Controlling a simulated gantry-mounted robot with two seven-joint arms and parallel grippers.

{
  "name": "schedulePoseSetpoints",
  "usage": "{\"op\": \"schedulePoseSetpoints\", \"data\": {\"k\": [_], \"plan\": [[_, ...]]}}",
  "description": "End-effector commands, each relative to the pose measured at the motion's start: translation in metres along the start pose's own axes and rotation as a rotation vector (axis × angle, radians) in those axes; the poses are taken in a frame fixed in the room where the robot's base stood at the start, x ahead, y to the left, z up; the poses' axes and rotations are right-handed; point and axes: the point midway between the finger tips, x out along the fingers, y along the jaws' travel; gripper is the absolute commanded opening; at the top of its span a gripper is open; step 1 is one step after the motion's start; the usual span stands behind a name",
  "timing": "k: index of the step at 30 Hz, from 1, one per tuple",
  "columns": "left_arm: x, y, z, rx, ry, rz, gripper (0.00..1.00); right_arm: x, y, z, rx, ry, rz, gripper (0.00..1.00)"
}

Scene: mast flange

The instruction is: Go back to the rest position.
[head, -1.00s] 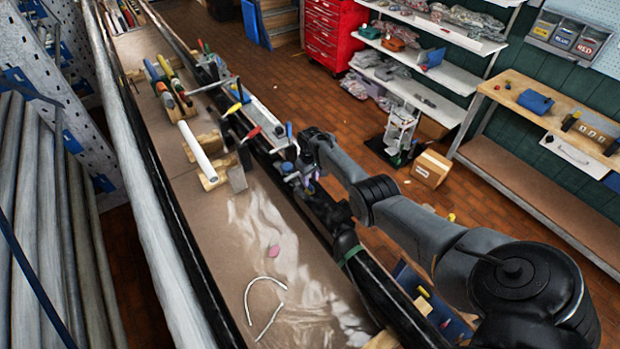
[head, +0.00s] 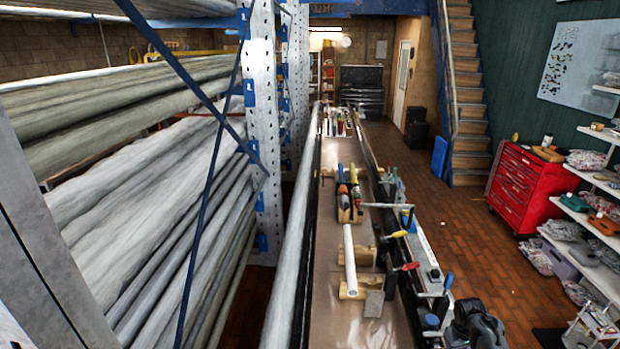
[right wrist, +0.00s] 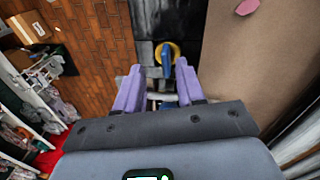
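My right gripper (right wrist: 157,75) shows in the right wrist view with its two purple fingers apart, above the edge of the long bench. A blue handle with a yellow ring (right wrist: 167,58) lies between and beyond the fingertips; I cannot tell whether they touch it. In the head view only a dark part of my right arm shows at the bottom edge, beside the bench's clamp rail; its fingers are not clear there. My left gripper is in neither view.
A white tube (head: 349,255) rests on wooden blocks on the long bench (head: 330,318). A red-handled clamp (head: 406,267) stands at its right. Racks of long tubes (head: 130,220) fill the left. A red tool cabinet (head: 520,188) stands right, across open brick floor.

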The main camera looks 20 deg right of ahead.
Motion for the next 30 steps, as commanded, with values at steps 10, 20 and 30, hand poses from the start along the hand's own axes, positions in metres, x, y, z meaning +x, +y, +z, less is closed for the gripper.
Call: {"op": "schedulePoseSetpoints", "data": {"k": [10, 20, 30], "plan": [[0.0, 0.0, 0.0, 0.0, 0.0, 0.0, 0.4, 0.01, -0.082, 0.063, -0.203, 0.089, 0.163, 0.38], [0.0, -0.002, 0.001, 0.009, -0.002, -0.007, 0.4, -0.031, -0.218, 0.195, -0.386, 0.214, 0.086, 0.38], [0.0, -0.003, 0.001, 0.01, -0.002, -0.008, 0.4, -0.117, -0.292, 0.314, -0.424, 0.299, -0.103, 0.38]]}}
